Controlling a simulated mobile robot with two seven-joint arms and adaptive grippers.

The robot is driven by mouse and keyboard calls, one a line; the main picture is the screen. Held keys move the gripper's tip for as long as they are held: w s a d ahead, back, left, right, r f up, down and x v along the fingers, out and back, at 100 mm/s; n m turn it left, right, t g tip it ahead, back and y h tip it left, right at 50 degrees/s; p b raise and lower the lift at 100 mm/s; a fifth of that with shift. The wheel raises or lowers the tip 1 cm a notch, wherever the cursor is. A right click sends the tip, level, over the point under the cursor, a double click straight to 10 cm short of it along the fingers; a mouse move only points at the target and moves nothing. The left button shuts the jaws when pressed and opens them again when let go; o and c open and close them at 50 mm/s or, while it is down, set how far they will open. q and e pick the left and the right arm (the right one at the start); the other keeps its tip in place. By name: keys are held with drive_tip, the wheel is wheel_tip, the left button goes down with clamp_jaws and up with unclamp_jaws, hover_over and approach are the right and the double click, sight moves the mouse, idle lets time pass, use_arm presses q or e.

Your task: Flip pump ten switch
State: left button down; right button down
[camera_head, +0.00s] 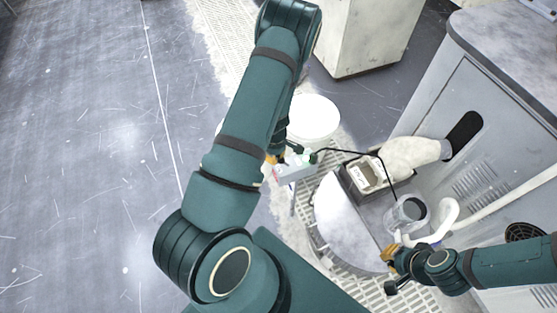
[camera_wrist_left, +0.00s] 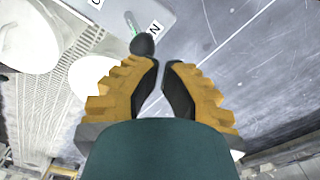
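The pump's switch box (camera_head: 295,168) is a small pale box with a green patch and a black cable, near the centre of the head view. In the left wrist view its grey face (camera_wrist_left: 120,14) shows a green mark, white letter labels and a dark rounded switch knob (camera_wrist_left: 143,45). My left gripper (camera_wrist_left: 161,66) has its fingertips just short of the knob in the picture, with a narrow gap between them and nothing held; contact is unclear. In the head view it is mostly hidden behind my left arm (camera_head: 272,158). My right gripper (camera_head: 389,256) is beside a white hose; its fingers are too small to judge.
A round pale platen (camera_head: 345,225) lies on a perforated floor strip. A box-like container (camera_head: 366,174), a clear vessel (camera_head: 408,214) and a white hose (camera_head: 448,215) stand near the grey machine (camera_head: 420,105). A white round lid (camera_head: 313,117) lies behind the switch box. Open floor is at left.

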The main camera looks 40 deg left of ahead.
use_arm(q)
drive_tip(key=shift+f+b, duration=0.8)
drive_tip(key=shift+f, duration=0.15)
idle(0.9)
drive_tip(key=shift+r, duration=0.15)
wheel_tip(320, 180, up, 7)
drive_tip(key=p, duration=0.6)
idle(0.5)
